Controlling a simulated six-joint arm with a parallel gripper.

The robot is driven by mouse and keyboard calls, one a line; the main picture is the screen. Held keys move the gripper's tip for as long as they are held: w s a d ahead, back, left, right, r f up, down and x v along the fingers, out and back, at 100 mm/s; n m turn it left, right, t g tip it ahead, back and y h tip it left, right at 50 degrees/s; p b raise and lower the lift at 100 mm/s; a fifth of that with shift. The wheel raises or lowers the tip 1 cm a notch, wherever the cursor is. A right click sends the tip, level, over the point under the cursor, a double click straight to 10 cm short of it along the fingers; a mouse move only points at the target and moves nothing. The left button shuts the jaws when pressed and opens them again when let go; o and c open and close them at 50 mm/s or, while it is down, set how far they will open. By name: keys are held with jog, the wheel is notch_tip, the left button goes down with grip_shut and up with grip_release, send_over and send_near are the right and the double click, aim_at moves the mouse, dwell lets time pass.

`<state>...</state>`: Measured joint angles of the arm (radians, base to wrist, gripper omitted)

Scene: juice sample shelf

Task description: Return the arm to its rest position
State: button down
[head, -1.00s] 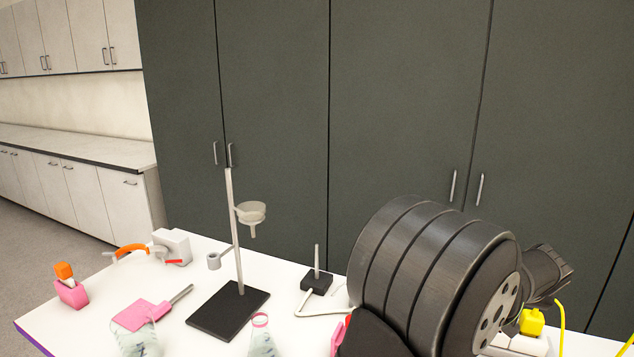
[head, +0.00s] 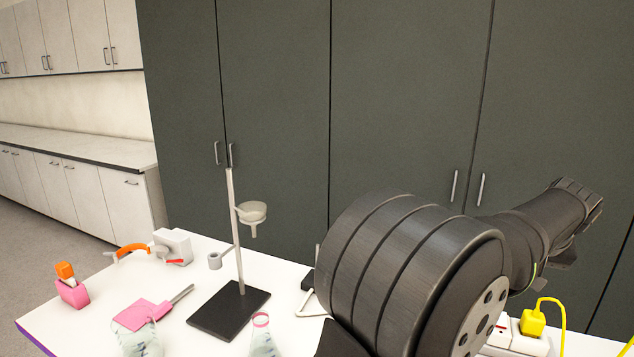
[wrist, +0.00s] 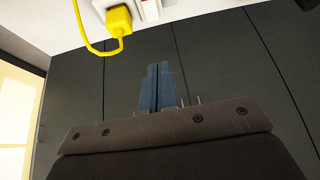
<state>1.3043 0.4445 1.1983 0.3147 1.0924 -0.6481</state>
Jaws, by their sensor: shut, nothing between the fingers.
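My arm fills the right half of the head view, with its forearm stretching to the upper right in front of the dark cabinets. My gripper shows in the wrist view (wrist: 160,88), with its two bluish fingers side by side and pressed together, nothing between them. It is clear of the table, against the dark cabinet doors. In the head view I cannot make out the fingers at the far end of the arm.
The white table holds a stand (head: 230,311) with a funnel (head: 252,216), a pink scoop (head: 140,313), a flask (head: 263,340) and a pink holder (head: 73,293). A yellow plug (head: 533,323) sits in a white power strip (head: 507,341), right of my arm.

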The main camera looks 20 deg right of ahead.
notch_tip(320, 180, up, 6)
jog(key=g+y, duration=0.2)
jog(key=x, duration=0.9)
jog(key=shift+s+d+f, duration=0.25)
jog(key=shift+d+f, duration=0.05)
